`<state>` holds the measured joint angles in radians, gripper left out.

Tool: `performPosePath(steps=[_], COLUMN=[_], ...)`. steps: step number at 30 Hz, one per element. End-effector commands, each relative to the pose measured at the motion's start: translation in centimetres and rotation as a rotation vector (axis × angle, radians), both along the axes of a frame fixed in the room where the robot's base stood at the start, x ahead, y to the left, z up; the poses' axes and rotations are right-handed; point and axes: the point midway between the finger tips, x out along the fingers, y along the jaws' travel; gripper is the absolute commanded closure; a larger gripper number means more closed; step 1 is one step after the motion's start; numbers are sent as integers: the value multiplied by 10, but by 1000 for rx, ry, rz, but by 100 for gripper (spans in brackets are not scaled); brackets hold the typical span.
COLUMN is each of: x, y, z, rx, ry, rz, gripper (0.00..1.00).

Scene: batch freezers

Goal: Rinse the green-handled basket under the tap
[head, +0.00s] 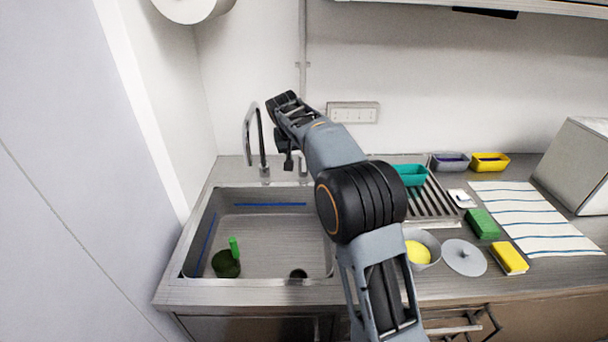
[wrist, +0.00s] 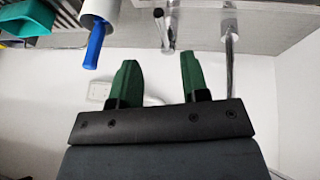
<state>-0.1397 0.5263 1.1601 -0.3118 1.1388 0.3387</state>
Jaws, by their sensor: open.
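The green-handled basket (head: 227,265) stands on the floor of the sink (head: 275,235), near its front left corner. Its bright green handle (head: 234,245) points up. The tap (head: 258,140) rises behind the sink's back edge, with its spout curving over. No water shows running. My gripper (wrist: 158,72) is open and empty, with two green fingers apart in the wrist view. In the head view my arm reaches up beside the tap, well above and away from the basket, and the fingers cannot be made out. The tap's pipe (wrist: 231,55) shows right of the fingers in the wrist view.
Right of the sink are a teal container (head: 410,175), a grey bowl (head: 428,240) with something yellow inside, a lid (head: 464,257), and green (head: 483,223) and yellow (head: 509,258) sponges. A white item with a blue handle (wrist: 95,45) shows near my fingers. A wall bounds the left.

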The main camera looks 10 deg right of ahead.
Motion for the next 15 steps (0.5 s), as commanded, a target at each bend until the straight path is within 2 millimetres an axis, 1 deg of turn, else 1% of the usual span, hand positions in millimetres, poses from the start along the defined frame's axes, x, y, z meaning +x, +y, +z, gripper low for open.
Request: performPosePath(steps=[15], x=[33], y=[-22], z=[-83], rx=[0], ry=[3], rz=[-3], gripper=[58])
